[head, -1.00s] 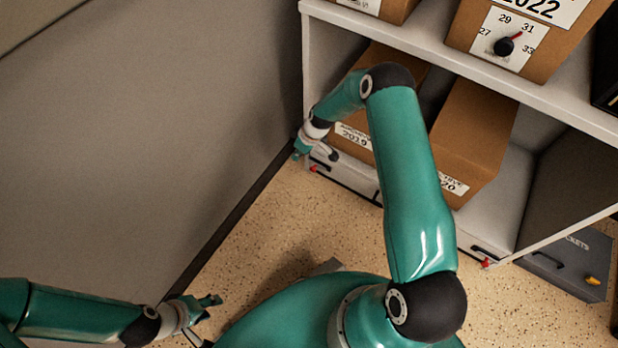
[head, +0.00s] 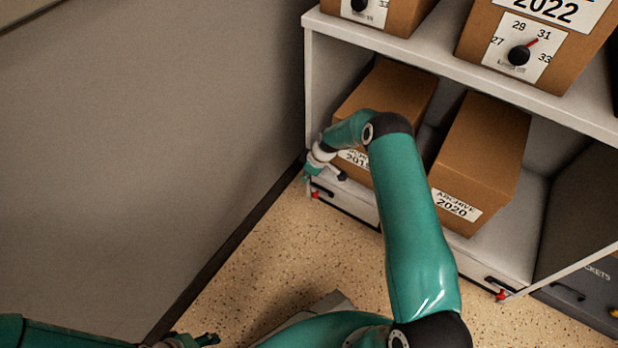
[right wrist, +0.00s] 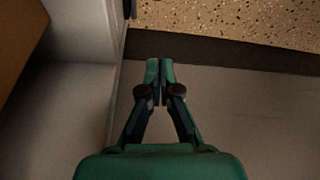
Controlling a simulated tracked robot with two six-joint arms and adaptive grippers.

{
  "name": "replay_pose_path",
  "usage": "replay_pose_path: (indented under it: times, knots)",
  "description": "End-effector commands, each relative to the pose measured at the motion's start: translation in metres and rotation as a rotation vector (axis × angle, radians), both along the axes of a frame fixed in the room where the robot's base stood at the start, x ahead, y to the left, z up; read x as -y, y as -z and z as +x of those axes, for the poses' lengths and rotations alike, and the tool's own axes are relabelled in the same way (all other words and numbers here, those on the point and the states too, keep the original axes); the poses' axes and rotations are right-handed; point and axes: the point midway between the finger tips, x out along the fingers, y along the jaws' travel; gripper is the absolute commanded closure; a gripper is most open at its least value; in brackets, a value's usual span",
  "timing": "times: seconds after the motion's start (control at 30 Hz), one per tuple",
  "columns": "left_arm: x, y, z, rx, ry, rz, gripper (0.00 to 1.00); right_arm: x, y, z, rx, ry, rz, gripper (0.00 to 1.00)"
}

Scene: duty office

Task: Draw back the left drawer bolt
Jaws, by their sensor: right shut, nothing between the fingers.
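The left drawer bolt, with a small red knob (head: 315,194), is at the left end of the low white drawer front (head: 350,205), beside a black handle (head: 323,187). My right gripper (head: 308,175) is just above and left of the knob in the head view, apart from it as far as I can tell. In the right wrist view its fingers (right wrist: 160,68) are together and empty, over the dark skirting and grey wall. The red knob is not clearly visible there. My left gripper (head: 207,340) is at the bottom edge, partly cut off.
Archive boxes 2019 (head: 395,95) and 2020 (head: 485,150) stand on the lower shelf above the drawers. A second red knob (head: 501,295) is at the right end. The grey wall (head: 170,130) is close on the left. The speckled floor (head: 290,255) in front is clear.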

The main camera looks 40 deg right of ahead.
Motion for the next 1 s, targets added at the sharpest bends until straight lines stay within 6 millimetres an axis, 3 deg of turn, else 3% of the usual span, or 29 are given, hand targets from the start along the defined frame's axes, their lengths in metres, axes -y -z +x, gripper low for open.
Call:
replay_pose_path:
  times: [0.03,0.4,0.7,1.0]
  knots:
    - [0.000,0.008,0.000,0.000,0.000,0.000,0.60,-0.002,0.013,0.002,-0.001,0.000,0.000,1.00]
    - [0.000,0.041,0.000,0.000,0.000,0.000,0.60,-0.016,0.081,0.023,0.000,0.000,0.000,1.00]
    - [0.000,0.042,0.000,0.000,0.000,0.000,0.60,0.004,0.080,-0.007,-0.001,0.003,0.000,1.00]
    - [0.000,0.043,0.000,0.000,0.000,0.000,0.60,0.007,0.080,-0.012,0.000,0.002,0.001,1.00]
